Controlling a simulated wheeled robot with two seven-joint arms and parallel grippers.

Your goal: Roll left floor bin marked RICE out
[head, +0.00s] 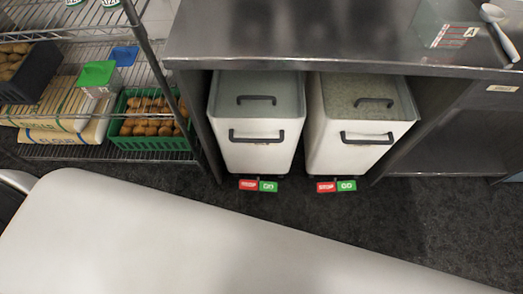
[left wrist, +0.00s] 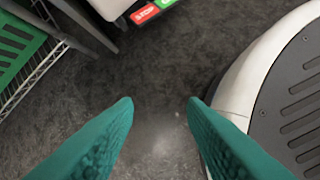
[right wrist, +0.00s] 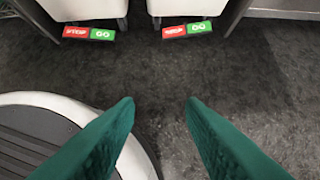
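Two white floor bins stand side by side under a steel counter in the head view. The left bin (head: 258,152) has a dark front handle (head: 257,138), a dark lid handle (head: 256,99) and pale contents. The right bin (head: 345,150) looks alike, with grainy greenish-beige contents. I can read no RICE mark. Red STOP and green GO pedals (head: 258,185) show at the left bin's foot. My left gripper (left wrist: 160,105) is open and empty over dark floor. My right gripper (right wrist: 160,105) is open and empty, with both bins' lower ends ahead. Neither gripper shows in the head view.
The counter (head: 330,35) overhangs the bins; a box and a scoop lie on it at right. A wire rack (head: 110,157) with a green crate (head: 140,143) of brown items stands left. Dark floor (head: 400,200) before the bins is clear. My white base fills the foreground.

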